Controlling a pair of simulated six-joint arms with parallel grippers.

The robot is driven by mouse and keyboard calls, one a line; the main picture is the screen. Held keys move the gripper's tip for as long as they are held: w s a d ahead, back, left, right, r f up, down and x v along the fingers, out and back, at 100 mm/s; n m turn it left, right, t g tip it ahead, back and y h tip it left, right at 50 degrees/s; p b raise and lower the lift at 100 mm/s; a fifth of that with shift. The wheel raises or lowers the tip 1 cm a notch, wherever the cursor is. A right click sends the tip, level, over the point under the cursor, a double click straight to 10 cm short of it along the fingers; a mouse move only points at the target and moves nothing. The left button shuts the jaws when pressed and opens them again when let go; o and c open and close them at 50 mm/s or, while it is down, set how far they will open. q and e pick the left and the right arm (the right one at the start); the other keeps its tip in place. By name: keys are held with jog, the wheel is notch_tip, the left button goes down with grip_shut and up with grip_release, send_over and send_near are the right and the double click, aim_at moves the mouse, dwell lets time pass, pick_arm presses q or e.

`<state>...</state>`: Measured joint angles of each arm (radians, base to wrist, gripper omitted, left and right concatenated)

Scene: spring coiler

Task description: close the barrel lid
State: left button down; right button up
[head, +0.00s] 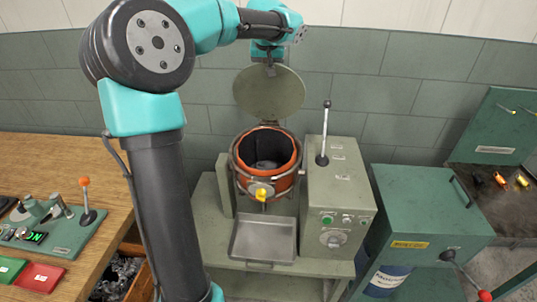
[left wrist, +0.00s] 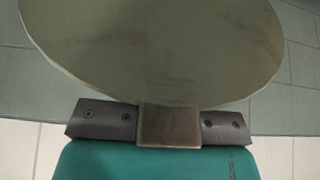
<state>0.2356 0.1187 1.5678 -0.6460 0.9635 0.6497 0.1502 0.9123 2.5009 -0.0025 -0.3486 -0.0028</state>
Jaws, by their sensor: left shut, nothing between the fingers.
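The barrel (head: 267,165) is orange-rimmed and open at the top, on a green-grey stand in the head view. Its round grey-green lid (head: 268,95) stands raised, nearly upright, behind the opening. My left gripper (head: 271,70) is at the lid's upper edge, at its far side or just above it. In the left wrist view the lid (left wrist: 150,50) fills the upper middle, and the shut fingers (left wrist: 168,125) lie at its edge with nothing between them. I cannot tell whether they touch it. My right gripper is not in view.
A metal tray (head: 263,238) sits below the barrel's front. A control box (head: 337,200) with an upright lever (head: 325,135) stands close on the right. A wooden bench (head: 50,160) is at left, a green cabinet (head: 430,205) at right. The tiled wall (head: 350,60) is behind the lid.

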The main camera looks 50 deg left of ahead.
aim_at(267, 78)
pick_arm(q)
jog(key=shift+s+d+f, duration=0.1)
jog(key=shift+s+d, duration=0.25)
jog(key=shift+s, duration=0.05)
jog(key=s+d, duration=0.1)
jog(key=s+d+f, duration=0.1)
jog(key=s+d, duration=0.1)
jog(key=shift+s+f, duration=0.25)
jog(key=shift+f, duration=0.05)
dwell(0.4)
jog(key=s+d+f, duration=0.2)
jog(key=s, duration=0.1)
jog(key=shift+s+d+f, duration=0.1)
jog(key=shift+d+f, duration=0.2)
jog(key=shift+d, duration=0.05)
dwell(0.4)
